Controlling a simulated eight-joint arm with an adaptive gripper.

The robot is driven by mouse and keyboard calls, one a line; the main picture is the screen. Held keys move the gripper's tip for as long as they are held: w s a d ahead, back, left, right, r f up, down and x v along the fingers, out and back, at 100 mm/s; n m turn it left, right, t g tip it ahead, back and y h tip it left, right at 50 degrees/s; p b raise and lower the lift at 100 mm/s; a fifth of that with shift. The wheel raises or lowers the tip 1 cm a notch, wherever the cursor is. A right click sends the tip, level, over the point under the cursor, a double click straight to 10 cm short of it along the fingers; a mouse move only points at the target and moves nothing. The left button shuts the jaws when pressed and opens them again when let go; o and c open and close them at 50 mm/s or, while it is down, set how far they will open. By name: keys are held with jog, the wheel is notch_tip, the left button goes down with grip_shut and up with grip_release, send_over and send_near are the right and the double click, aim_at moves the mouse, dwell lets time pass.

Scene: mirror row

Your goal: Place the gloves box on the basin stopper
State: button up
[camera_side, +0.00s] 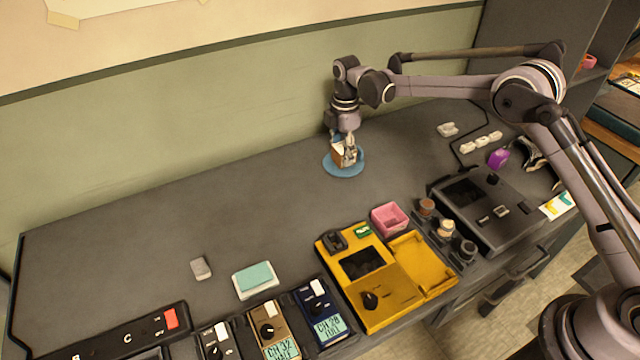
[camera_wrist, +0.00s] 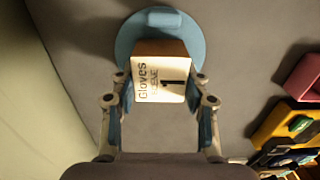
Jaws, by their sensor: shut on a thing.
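The gloves box (camera_wrist: 158,80) is a small brown box with a white label reading "Gloves" and "1". It also shows in the side view (camera_side: 338,153). My gripper (camera_side: 347,154) points down and is shut on the box; in the wrist view its fingers (camera_wrist: 159,98) lie along both sides of it. The basin stopper (camera_side: 345,171) is a flat blue disc on the grey bench, directly under the box. In the wrist view the stopper (camera_wrist: 125,45) shows around the box's far end, with a raised tab. I cannot tell whether the box touches the stopper.
A pink bin (camera_side: 389,218) and a yellow device (camera_side: 375,285) stand to the front right. A black device (camera_side: 485,215) is farther right. A teal-topped pad (camera_side: 255,280) and a small grey block (camera_side: 201,268) lie to the front left. The bench left of the stopper is clear.

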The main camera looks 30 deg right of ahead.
aim_at(343, 148)
jog(key=shift+f, duration=0.15)
jog(key=o, duration=1.2)
jog(key=s+d+r+m+t, duration=0.1)
jog(key=s+r+m, duration=0.15)
jog(key=r, duration=0.75)
jog(key=s+d+r+m+t, duration=0.1)
jog(key=s+d+r+m, duration=0.15)
jog(key=r, duration=0.75)
jog(key=s+d+r+m+t, duration=0.15)
jog(key=s+m, duration=0.25)
jog(key=s, duration=0.5)
jog(key=s+d+r+m+t, duration=0.15)
jog(key=s+m, duration=0.25)
jog(key=s, duration=0.6)
jog(key=s+f+m, duration=0.1)
jog(key=s+f, duration=0.1)
jog(key=s, duration=0.1)
jog(key=s+d+f+m+t, duration=0.1)
jog(key=s+f+m, duration=0.1)
jog(key=s, duration=0.1)
jog(key=s+d+f+m+t, duration=0.1)
jog(key=s+f+m, duration=0.1)
jog(key=shift+s+d+f, duration=0.1)
jog(key=shift+s+f, duration=0.2)
jog(key=shift+s, duration=0.1)
